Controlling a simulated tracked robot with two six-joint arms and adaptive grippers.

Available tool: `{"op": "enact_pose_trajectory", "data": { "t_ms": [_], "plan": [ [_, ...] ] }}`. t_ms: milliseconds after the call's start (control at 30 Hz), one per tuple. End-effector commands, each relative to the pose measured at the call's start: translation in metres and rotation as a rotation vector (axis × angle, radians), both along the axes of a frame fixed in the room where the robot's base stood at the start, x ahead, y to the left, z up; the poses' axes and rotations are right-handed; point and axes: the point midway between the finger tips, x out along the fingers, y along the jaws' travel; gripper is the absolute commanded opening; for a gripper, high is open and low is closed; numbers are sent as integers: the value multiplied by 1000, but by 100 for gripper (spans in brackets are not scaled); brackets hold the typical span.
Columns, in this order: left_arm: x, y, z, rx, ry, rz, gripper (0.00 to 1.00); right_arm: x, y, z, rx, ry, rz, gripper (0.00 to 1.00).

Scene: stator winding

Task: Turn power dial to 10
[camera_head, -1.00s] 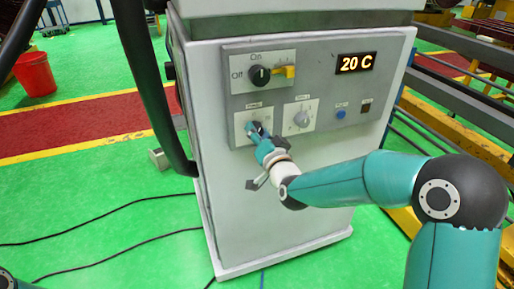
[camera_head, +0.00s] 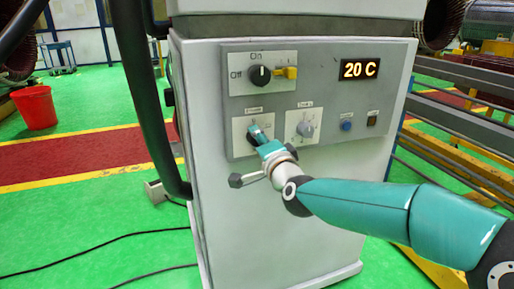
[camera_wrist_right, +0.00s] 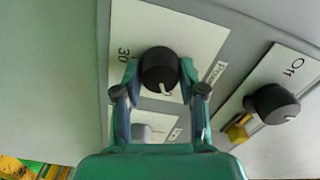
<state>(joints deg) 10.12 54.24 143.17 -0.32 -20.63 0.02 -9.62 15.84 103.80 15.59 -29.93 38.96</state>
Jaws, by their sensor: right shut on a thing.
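The power dial (camera_wrist_right: 159,70) is a round black knob on a white plate in the right wrist view. Its white mark points to the bottom of that view, and "30" is printed left of it. My right gripper (camera_wrist_right: 160,75) is shut on the dial, one finger on each side. In the head view the right gripper (camera_head: 258,134) reaches the lower left plate of the grey control panel (camera_head: 325,70) and hides most of the dial. The left gripper is not in view.
A black On/Off switch (camera_head: 259,76) with a yellow tab (camera_head: 286,72) sits above. A grey dial (camera_head: 305,129) is to the right, then a blue button (camera_head: 346,126). The display (camera_head: 360,69) reads "20 C". A red bucket (camera_head: 35,107) stands on the floor far left.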

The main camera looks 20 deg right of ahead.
Motion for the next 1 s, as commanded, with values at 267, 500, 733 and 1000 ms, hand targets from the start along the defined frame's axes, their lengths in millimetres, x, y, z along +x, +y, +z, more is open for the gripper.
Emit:
{"op": "enact_pose_trajectory", "data": {
  "t_ms": [267, 500, 733, 1000],
  "plan": [
    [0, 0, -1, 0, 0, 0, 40, 0, -2, -3, 9, 7, -3, 6],
    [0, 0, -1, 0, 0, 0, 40, 0, -2, -3, 8, 7, -3, 57],
    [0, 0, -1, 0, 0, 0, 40, 0, -1, -2, 7, 4, -1, 66],
    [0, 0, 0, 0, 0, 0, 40, -7, -1, 0, 7, 1, -1, 66]
  ]
}}
